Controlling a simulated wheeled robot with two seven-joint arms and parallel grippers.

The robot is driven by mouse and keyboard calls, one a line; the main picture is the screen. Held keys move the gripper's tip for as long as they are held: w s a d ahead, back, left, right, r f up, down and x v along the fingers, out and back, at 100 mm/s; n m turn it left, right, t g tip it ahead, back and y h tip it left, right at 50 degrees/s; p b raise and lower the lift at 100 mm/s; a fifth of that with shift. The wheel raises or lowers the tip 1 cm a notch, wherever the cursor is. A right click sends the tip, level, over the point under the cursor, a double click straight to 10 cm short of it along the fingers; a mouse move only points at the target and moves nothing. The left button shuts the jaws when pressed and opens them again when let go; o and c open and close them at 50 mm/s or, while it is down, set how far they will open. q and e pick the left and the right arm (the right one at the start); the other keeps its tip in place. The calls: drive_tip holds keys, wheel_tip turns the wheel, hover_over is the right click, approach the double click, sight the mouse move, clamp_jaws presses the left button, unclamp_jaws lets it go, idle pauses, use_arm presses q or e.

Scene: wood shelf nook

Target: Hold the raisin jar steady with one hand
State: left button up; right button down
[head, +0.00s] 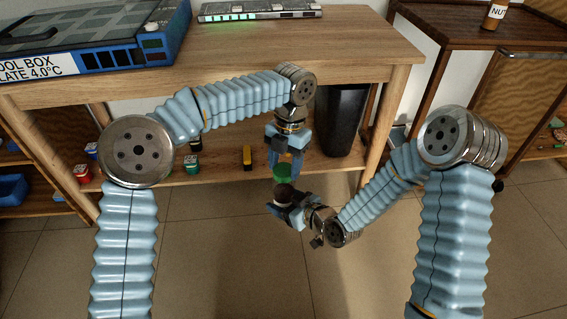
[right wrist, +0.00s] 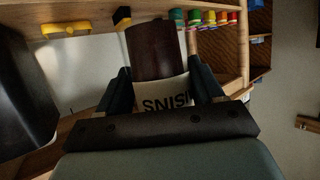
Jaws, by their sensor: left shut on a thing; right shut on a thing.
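The raisin jar (right wrist: 158,50) is dark brown with a pale label whose letters show partly in the right wrist view. My right gripper (right wrist: 163,92) is shut on it around the label, one finger on each side. In the head view the jar (head: 284,189) is small and dark, held off the floor in front of the wooden table. My left gripper (head: 285,163) points down just above it, shut on a green piece (head: 283,173), perhaps a lid. I cannot tell whether the green piece touches the jar.
A blue cool box (head: 110,35) and a device with green lights (head: 260,9) stand on the wooden table (head: 230,62). A black bin (head: 341,120) and a yellow item (head: 247,157) are on the lower shelf. A brown jar (head: 494,14) stands on the right cabinet.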

use_arm(q)
drive_tip(key=o, duration=1)
drive_tip(key=shift+r, duration=0.1)
drive_tip(key=shift+r, duration=2.15)
drive_tip(key=shift+c, duration=0.3)
